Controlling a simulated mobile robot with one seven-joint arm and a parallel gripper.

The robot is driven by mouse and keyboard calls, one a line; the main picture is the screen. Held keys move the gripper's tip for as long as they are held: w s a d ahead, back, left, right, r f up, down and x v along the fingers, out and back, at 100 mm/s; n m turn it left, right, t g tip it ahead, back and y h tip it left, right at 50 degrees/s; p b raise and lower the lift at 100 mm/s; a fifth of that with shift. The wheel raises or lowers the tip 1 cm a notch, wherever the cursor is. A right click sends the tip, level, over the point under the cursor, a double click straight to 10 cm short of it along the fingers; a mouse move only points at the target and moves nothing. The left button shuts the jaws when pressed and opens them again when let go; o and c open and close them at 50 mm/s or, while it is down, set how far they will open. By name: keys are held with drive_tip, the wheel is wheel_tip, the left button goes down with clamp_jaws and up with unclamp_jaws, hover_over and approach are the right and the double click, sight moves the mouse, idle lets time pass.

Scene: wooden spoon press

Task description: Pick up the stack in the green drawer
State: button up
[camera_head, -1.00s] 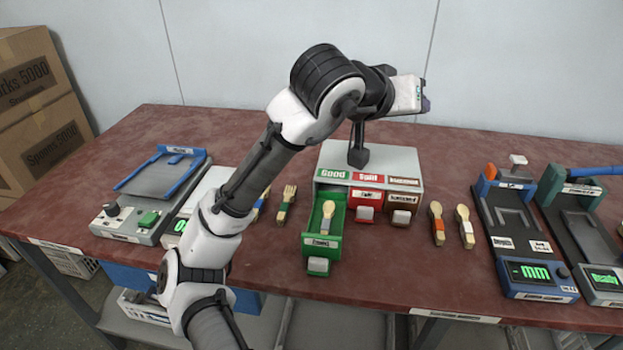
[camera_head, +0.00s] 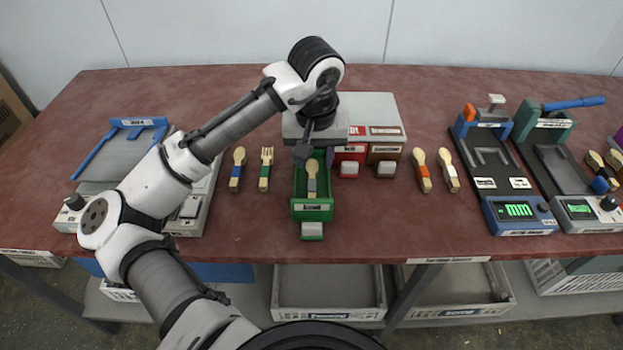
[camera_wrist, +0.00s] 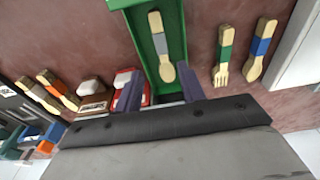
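The green drawer (camera_head: 312,211) is pulled out of the grey cabinet (camera_head: 378,108). A wooden spoon-shaped stack (camera_head: 312,168) with a grey band lies lengthwise in it, bowl end toward the cabinet. In the wrist view the stack (camera_wrist: 166,70) lies inside the green drawer (camera_wrist: 141,38). My gripper is over the cabinet end of the drawer in the head view, above the stack. In the wrist view my gripper (camera_wrist: 161,92) has its two fingers spread apart with nothing between them. The stack's bowl end shows just ahead of the fingertips. My wrist hides part of the cabinet.
Red (camera_head: 349,160) and brown (camera_head: 385,160) drawers beside the green one are shut. A spoon (camera_head: 237,168) and fork (camera_head: 266,168) lie left; two more spoons (camera_head: 422,171) lie right. Press devices (camera_head: 497,165) stand farther right. The table front is clear.

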sight(312, 179)
drive_tip(key=shift+w+a+f+p, duration=0.1)
drive_tip(key=shift+f+p, duration=0.05)
drive_tip(key=shift+f, duration=0.95)
drive_tip(key=shift+w+a+f+p, duration=0.1)
drive_tip(key=shift+w+f, duration=0.05)
drive_tip(key=shift+f, duration=0.95)
drive_tip(key=shift+w+a+f+p, duration=0.1)
drive_tip(key=shift+f+p, duration=0.05)
drive_tip(key=shift+f, duration=0.95)
clamp_jaws()
